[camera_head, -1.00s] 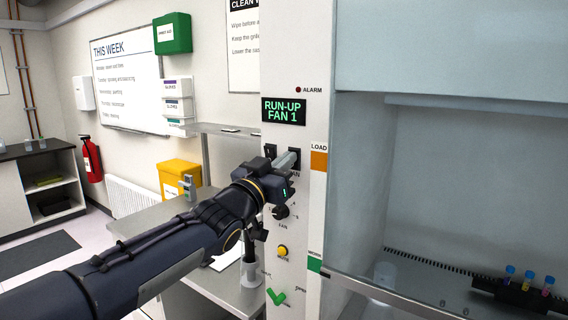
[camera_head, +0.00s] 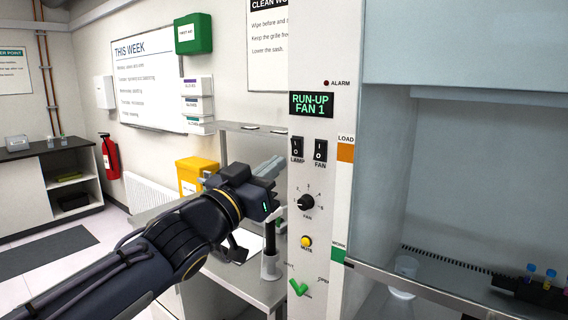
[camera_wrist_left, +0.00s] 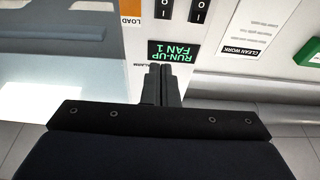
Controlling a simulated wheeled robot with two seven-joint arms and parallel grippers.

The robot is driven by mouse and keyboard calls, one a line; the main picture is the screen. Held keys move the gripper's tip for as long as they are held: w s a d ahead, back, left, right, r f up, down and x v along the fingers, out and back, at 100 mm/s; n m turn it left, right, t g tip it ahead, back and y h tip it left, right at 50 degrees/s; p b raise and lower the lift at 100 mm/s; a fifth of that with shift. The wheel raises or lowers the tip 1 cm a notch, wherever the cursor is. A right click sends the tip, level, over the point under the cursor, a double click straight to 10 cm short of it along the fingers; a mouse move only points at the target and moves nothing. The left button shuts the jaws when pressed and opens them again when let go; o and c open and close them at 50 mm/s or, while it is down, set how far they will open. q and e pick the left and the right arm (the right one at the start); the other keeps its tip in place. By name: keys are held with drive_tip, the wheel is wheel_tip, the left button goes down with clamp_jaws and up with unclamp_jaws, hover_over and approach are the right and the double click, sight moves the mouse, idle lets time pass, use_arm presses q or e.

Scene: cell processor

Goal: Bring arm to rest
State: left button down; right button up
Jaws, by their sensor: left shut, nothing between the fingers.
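My left arm comes in from the lower left in the head view. My left gripper (camera_head: 270,166) is shut and empty, just left of the cabinet's control panel (camera_head: 322,225) and apart from its switches. In the left wrist view the shut fingers (camera_wrist_left: 162,84) show in front of the display (camera_wrist_left: 172,52), which appears upside down. The display (camera_head: 311,104) reads "RUN-UP FAN 1" in the head view. The lamp switch (camera_head: 297,148), fan switch (camera_head: 320,150), fan knob (camera_head: 306,202) and yellow mute button (camera_head: 307,241) are unobstructed. My right gripper is not in view.
The cabinet's glass sash (camera_head: 465,45) and a rack with several coloured-cap tubes (camera_head: 531,289) are at the right. A steel bench (camera_head: 255,288) lies below my gripper, with a yellow bin (camera_head: 193,172) behind. Open floor (camera_head: 110,262) shows at the left.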

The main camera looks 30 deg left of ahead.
use_arm(q)
drive_tip(key=shift+s, duration=0.25)
idle(0.3)
drive_tip(key=s+d+f+n+g, duration=0.1)
drive_tip(key=s+f+g, duration=0.25)
drive_tip(key=f, duration=0.55)
drive_tip(key=s+d+f+n+g, duration=0.2)
drive_tip(key=s+f+g, duration=0.15)
drive_tip(key=f, duration=0.55)
drive_tip(key=s+d+f+n+g, duration=0.1)
drive_tip(key=s+f+g, duration=0.25)
drive_tip(key=f, duration=0.55)
drive_tip(key=s+d+f+m+g+h, duration=0.1)
drive_tip(key=s+d+f+g+h, duration=0.1)
drive_tip(key=s+d+f+g, duration=0.3)
drive_tip(key=s+d+f, duration=0.1)
drive_tip(key=s+f, duration=0.2)
drive_tip(key=shift+s+d+f, duration=0.15)
drive_tip(key=shift+d+f, duration=0.05)
drive_tip(key=shift+d, duration=0.1)
